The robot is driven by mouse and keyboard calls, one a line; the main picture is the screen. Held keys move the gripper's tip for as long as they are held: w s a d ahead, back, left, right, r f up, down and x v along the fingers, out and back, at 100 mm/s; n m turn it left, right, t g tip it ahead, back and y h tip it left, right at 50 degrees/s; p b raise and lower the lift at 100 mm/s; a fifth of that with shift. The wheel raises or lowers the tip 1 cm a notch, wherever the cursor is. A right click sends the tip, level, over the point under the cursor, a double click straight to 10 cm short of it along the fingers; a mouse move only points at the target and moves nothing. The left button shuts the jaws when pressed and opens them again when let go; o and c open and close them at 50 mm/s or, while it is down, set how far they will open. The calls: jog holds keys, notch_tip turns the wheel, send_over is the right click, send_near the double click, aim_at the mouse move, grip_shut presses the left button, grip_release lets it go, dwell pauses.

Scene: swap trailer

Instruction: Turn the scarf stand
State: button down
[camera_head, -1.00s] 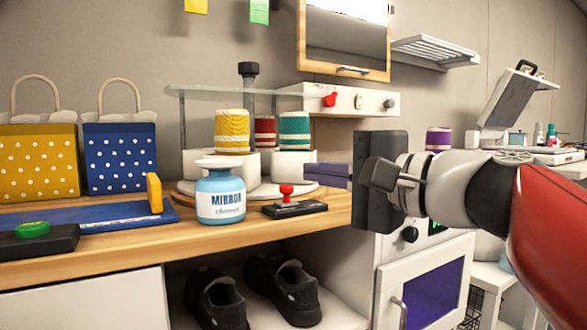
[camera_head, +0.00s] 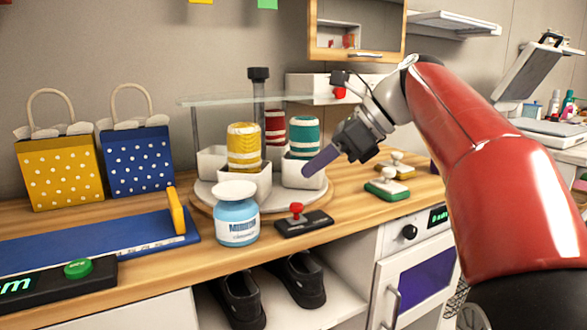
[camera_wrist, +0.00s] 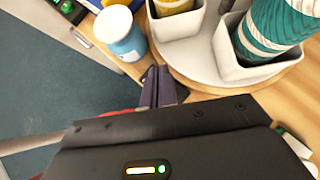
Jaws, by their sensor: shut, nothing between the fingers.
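The scarf stand is a round white turntable (camera_head: 282,199) on the counter, also in the wrist view (camera_wrist: 199,60). White bins on it hold a yellow rolled scarf (camera_head: 244,150), a red one (camera_head: 275,125) and a teal one (camera_head: 304,135). The teal scarf is large in the wrist view (camera_wrist: 275,25). A dark post (camera_head: 258,88) rises among them. My gripper (camera_head: 308,172) is shut and empty, with its purple fingers together. It points left and down at the teal bin's front side. In the wrist view its fingertips (camera_wrist: 157,72) lie beside the turntable's rim; I cannot tell whether they touch.
Two polka-dot bags (camera_head: 135,160) stand at left.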

aim_at(256, 196)
jog(key=b+x, duration=0.2)
jog(key=x, duration=0.7)
jog(key=shift+a+f, duration=0.15)
jog(key=shift+a+r+p, duration=0.2)
jog(key=shift+a+p, duration=0.1)
jog(key=shift+p, duration=0.15)
jog(key=shift+s+a+r+p, duration=0.15)
jog(key=shift+a+p, duration=0.9)
jog(key=shift+p, duration=0.1)
jog(key=shift+a, duration=0.35)
jog(key=shift+a+f, duration=0.2)
jog(key=shift+f, duration=0.15)
